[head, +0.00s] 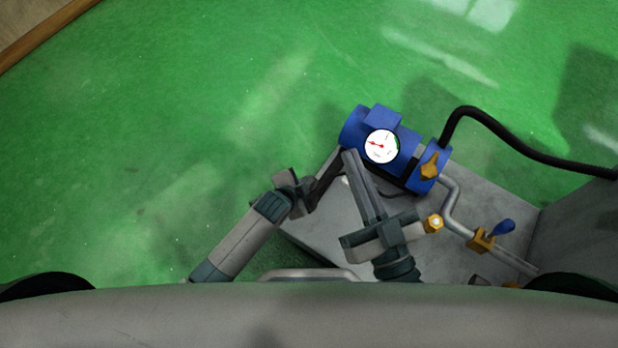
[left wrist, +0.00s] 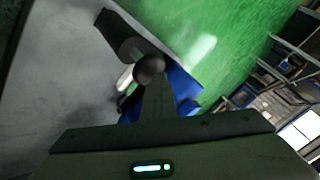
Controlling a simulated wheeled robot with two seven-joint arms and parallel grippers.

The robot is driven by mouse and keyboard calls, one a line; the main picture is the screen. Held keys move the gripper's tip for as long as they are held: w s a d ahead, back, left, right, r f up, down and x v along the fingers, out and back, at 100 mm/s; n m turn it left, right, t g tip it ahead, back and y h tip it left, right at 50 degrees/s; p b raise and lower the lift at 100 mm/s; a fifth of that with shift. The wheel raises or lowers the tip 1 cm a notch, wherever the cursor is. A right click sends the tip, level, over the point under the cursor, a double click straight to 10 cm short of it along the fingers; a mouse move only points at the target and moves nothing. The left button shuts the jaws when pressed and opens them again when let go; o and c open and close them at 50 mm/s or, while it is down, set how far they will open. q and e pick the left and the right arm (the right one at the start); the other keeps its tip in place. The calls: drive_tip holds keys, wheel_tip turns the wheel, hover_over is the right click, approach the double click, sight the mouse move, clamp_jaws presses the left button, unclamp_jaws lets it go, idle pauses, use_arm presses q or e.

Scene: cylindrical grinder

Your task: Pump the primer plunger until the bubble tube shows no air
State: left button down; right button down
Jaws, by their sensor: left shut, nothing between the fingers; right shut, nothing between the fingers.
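A blue pump (head: 408,160) with a round white dial (head: 381,146) and a red needle lies on a grey block. It also shows in the left wrist view (left wrist: 182,92). A dark round knob (left wrist: 150,69) stands in front of it there; I cannot tell for sure that it is the primer plunger. My left gripper (head: 336,156) is shut and empty, its tips by the pump's left end. My right gripper (head: 348,156) is shut and empty, its fingers reaching up in front of the pump, close to the left tips. I cannot make out the bubble tube or any contact.
A black hose (head: 510,138) arches right from the pump. A brass valve (head: 430,166), a bent grey pipe (head: 452,204) and a blue-handled valve (head: 484,239) stand at the right. The grey block (head: 325,222) lies beneath. Green floor (head: 190,130) is clear at left.

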use_arm(q)
drive_tip(key=shift+r+p, duration=1.3)
drive_tip(key=shift+p, duration=0.15)
drive_tip(key=shift+r, duration=0.1)
wheel_tip(320, 180, up, 5)
drive_tip(key=p, duration=0.5)
drive_tip(key=shift+p, duration=0.3)
